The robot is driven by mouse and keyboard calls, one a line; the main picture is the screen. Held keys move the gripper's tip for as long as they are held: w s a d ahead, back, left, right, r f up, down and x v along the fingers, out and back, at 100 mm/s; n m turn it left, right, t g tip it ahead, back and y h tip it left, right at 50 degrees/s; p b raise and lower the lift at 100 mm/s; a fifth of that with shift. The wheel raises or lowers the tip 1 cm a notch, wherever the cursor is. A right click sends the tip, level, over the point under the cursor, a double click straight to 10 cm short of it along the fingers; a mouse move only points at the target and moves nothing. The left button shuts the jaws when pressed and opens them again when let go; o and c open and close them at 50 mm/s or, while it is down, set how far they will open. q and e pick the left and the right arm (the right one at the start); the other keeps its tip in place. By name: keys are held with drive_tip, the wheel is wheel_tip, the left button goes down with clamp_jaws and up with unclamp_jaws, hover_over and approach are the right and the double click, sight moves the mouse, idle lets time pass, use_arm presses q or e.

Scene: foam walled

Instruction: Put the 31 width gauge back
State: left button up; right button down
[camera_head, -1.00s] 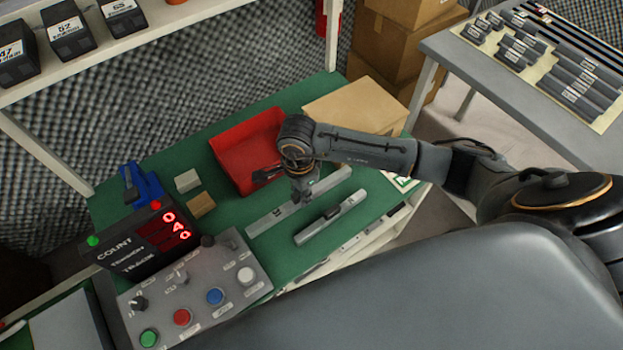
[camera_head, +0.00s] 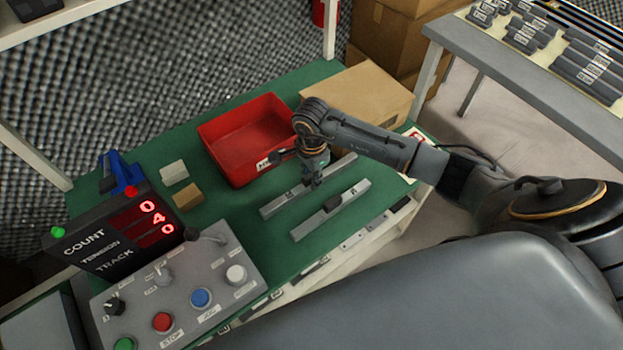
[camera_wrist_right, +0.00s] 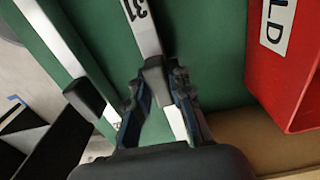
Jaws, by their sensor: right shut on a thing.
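The 31 width gauge is a long pale metal bar (camera_head: 276,207) with a dark grip block (camera_wrist_right: 155,74). The number 31 is readable on it in the right wrist view. My right gripper (camera_head: 314,181) points down at the bar's middle and is shut on the block; the fingers (camera_wrist_right: 162,100) sit on either side of it. The bar is at or just above the green bench top; I cannot tell whether it touches. A second, similar bar (camera_head: 350,194) with a black block lies beside it, nearer me. My left gripper is not in view.
A red bin (camera_head: 215,146) and a cardboard box (camera_head: 375,92) stand behind the gauges. A control panel (camera_head: 180,290) and a count display (camera_head: 120,232) are at the left. A grey table (camera_head: 500,68) at upper right bears several dark labelled blocks (camera_head: 590,65).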

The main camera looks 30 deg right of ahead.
drive_tip(key=c, duration=1.7)
unclamp_jaws()
drive_tip(key=shift+f, duration=0.1)
drive_tip(key=o, duration=0.5)
wheel_tip(320, 180, up, 12)
drive_tip(key=shift+r, duration=0.25)
